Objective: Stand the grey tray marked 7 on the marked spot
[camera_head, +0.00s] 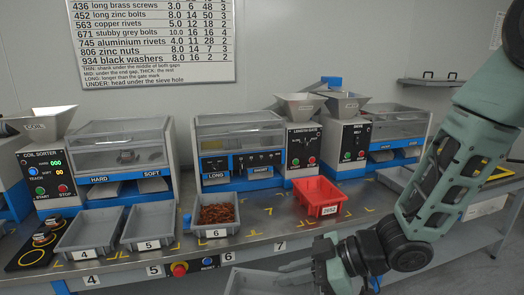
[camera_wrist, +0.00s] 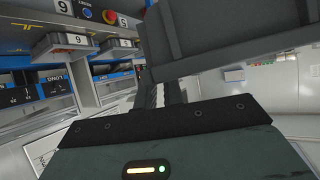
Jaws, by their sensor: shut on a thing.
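A grey tray (camera_head: 252,281) is at the bottom of the head view, in front of the bench edge and partly cut off by the frame. My gripper (camera_head: 302,268) is shut on it at its right end. In the wrist view the tray (camera_wrist: 225,45) shows as a dark, tilted box beyond my gripper's fingers (camera_wrist: 172,92). Its number is not visible. A label 7 (camera_head: 280,246) is on the bench's front edge. Behind that label, yellow corner marks (camera_head: 268,211) show on bare bench top, right of tray 6.
Grey trays 4 (camera_head: 90,254), 5 (camera_head: 148,244) and 6 (camera_head: 216,232) stand along the bench; tray 6 holds reddish-brown pieces. A red bin (camera_head: 330,209) marked 2652 stands right of the yellow marks. Sorting machines (camera_head: 240,142) line the back. A red stop button (camera_head: 179,269) is on the front edge.

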